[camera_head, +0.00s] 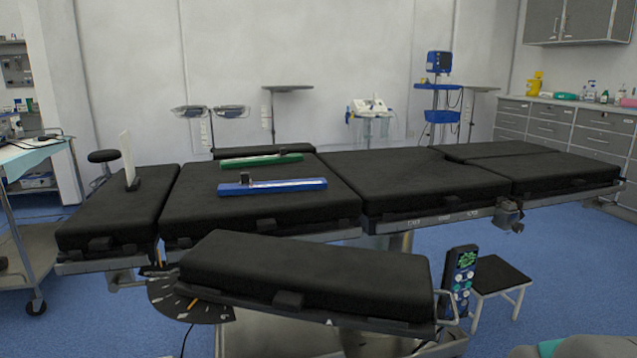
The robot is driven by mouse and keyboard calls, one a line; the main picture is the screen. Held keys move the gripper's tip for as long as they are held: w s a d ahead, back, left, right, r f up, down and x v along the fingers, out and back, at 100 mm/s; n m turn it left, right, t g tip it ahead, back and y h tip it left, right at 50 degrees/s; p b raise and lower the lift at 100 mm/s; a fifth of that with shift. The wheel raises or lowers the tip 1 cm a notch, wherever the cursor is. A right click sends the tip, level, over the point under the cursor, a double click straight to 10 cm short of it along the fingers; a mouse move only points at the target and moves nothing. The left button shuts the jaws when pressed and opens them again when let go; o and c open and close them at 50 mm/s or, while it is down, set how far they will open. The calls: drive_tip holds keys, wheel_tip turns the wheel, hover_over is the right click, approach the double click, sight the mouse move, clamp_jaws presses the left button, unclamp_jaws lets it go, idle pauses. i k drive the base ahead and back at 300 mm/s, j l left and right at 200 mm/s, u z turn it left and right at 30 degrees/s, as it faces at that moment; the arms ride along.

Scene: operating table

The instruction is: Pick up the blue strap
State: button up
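The blue strap (285,186) lies flat on the black padded operating table (335,215), on the second pad from the left. It is long and narrow, with a small dark buckle or clip standing up near its left end. A similar green strap (262,160) lies behind it, roughly parallel, with a clear gap between them. My gripper is not in view, and nothing is seen touching the blue strap.
A padded arm board (310,277) juts out in front of the table. A white upright panel (128,158) stands on the left pad. A remote control (459,282) hangs near the arm board's right end, beside a black stool (497,277). The right pads are clear.

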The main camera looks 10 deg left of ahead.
sight(296, 185)
drive_tip(key=j, duration=0.45)
drive_tip(key=k+j+z, duration=0.1)
drive_tip(key=j, duration=0.4)
drive_tip(key=j+z, duration=0.1)
drive_tip(key=j, duration=0.35)
drive_tip(key=k+j, duration=0.15)
drive_tip(key=j, duration=0.35)
drive_tip(key=k+j+z, duration=0.1)
drive_tip(key=j, duration=0.8)
drive_tip(key=k+z, duration=0.05)
